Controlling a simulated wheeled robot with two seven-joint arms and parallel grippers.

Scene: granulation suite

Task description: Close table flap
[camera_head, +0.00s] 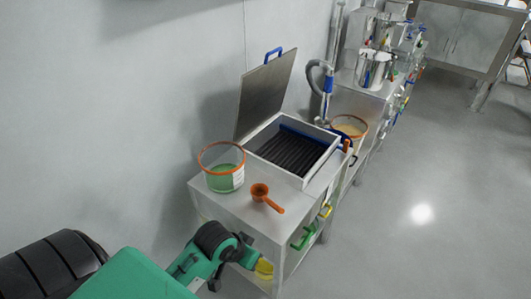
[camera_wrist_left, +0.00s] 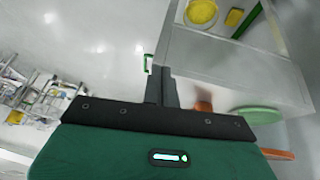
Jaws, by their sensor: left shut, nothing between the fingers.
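The table flap (camera_head: 265,95) is a flat grey metal lid with a blue handle (camera_head: 274,53) on its top edge. It stands raised, leaning back slightly, at the wall side of an open metal box with a dark ribbed inside (camera_head: 292,150). The box sits on a steel table (camera_head: 225,205). My left arm reaches in from the lower left to the table's near end, well short of the flap. My left gripper (camera_wrist_left: 161,85) shows in the left wrist view with its fingers together and empty. Its fingertips are hard to make out in the head view. My right gripper is out of view.
A clear orange-rimmed tub with green contents (camera_head: 224,178) and an orange scoop (camera_head: 265,197) stand on the table before the box. Another orange-rimmed tub (camera_head: 350,127) and a blue-grey hose (camera_head: 322,80) are beyond it. Open floor (camera_head: 430,170) lies to the right.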

